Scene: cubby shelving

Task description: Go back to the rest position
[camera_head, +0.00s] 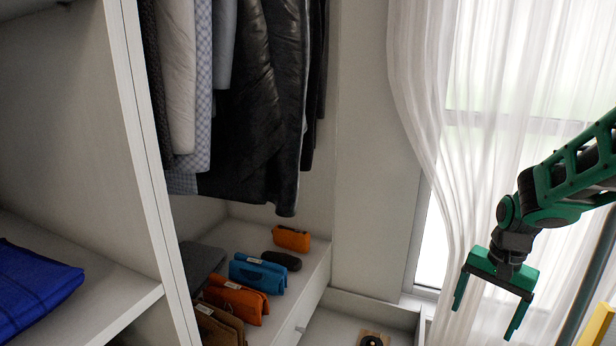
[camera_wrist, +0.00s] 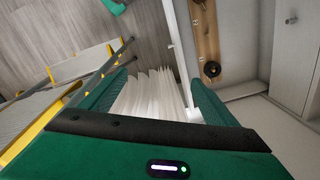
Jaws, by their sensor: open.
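My gripper (camera_head: 488,306) is at the right of the head view, in front of the white curtain. Its green fingers are spread apart and point down, with nothing between them. In the wrist view my gripper (camera_wrist: 158,82) shows its two green fingers wide apart, with the curtain's lower folds behind the gap. It touches nothing that I can see.
White shelving (camera_head: 150,200) stands at left, with hanging clothes (camera_head: 250,90) above a shelf of folded items, including an orange pouch (camera_head: 291,238) and a blue one (camera_head: 258,272). A blue cloth (camera_head: 35,290) lies far left. The curtain (camera_head: 490,150) hangs behind my arm. A wooden hook board (camera_wrist: 204,40) shows too.

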